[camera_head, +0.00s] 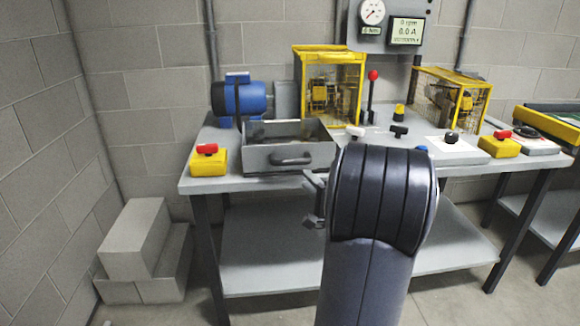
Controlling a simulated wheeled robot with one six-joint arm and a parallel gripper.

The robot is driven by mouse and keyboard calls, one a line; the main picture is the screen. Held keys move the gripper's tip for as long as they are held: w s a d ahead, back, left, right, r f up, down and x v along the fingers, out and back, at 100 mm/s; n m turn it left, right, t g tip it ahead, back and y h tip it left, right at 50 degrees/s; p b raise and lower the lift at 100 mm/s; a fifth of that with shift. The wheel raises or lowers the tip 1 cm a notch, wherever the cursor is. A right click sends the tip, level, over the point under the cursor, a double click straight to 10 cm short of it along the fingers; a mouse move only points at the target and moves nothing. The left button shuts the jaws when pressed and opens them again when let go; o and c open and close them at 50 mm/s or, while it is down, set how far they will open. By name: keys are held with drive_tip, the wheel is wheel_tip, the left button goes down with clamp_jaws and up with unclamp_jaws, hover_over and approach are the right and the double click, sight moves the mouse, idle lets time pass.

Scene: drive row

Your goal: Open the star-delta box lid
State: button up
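A grey box (260,159) with a dark bar handle (291,159) on its front stands on the left half of the bench; it looks like the star-delta box. Its upper side shows a recessed, shadowed area, and I cannot tell which panel is the lid or whether it is open. My gripper (316,200) is in front of the bench edge, below and right of the handle and apart from it in the picture. My own dark arm link hides most of it, so its finger opening does not show.
The bench (225,184) also holds a blue motor (240,97), yellow guard cages (330,52), a red-knobbed lever (372,90) and yellow boxes with red knobs (208,162). Grey blocks (138,240) stand on the floor by the left wall. Floor between blocks and bench is clear.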

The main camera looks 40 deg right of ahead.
sight(292, 164)
drive_tip(key=x, duration=1)
drive_tip(key=shift+w+a, duration=0.1)
drive_tip(key=shift+c, duration=0.4)
clamp_jaws()
